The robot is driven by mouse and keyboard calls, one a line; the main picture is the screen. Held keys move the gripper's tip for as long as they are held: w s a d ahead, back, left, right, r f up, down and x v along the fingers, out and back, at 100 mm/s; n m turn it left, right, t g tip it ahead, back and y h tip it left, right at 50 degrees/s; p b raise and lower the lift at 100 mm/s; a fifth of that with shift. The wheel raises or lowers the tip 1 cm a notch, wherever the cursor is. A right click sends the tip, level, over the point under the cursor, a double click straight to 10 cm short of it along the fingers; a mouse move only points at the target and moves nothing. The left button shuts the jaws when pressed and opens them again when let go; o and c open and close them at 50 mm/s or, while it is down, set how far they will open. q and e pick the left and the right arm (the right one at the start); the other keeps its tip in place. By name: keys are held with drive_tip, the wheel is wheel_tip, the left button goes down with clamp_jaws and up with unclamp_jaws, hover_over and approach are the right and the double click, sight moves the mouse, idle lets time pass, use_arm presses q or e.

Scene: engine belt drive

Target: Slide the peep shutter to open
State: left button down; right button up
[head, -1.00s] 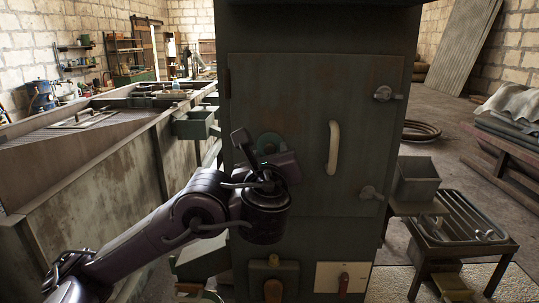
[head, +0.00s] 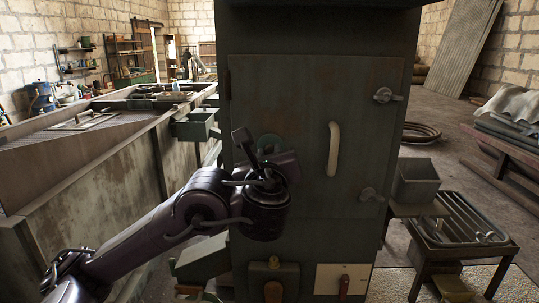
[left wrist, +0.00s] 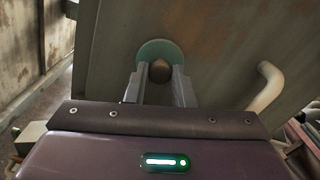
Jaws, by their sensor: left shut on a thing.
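The peep shutter (head: 269,142) is a small green round plate on the tall dark green metal door (head: 285,95). In the left wrist view the shutter (left wrist: 157,48) shows as a teal disc with a brownish round knob (left wrist: 160,71) at its front. My left gripper (left wrist: 160,78) has one finger on each side of the knob and is shut on it. Any peephole behind the plate is hidden. My right gripper is not in view.
The door has a pale curved handle (head: 333,149) right of the shutter and two latches at its right edge, including an upper one (head: 387,95). A long metal tank (head: 95,180) stands left.

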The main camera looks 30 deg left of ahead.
use_arm(q)
wheel_tip(320, 180, up, 7)
drive_tip(key=p, duration=0.6)
drive_tip(key=shift+f, duration=0.15)
drive_tip(key=shift+a, duration=0.1)
drive_tip(key=c, duration=1.5)
unclamp_jaws()
drive_tip(key=shift+o, duration=1.3)
drive_tip(key=shift+f, duration=0.1)
drive_tip(key=shift+s+d, duration=0.1)
drive_tip(key=shift+d, duration=0.1)
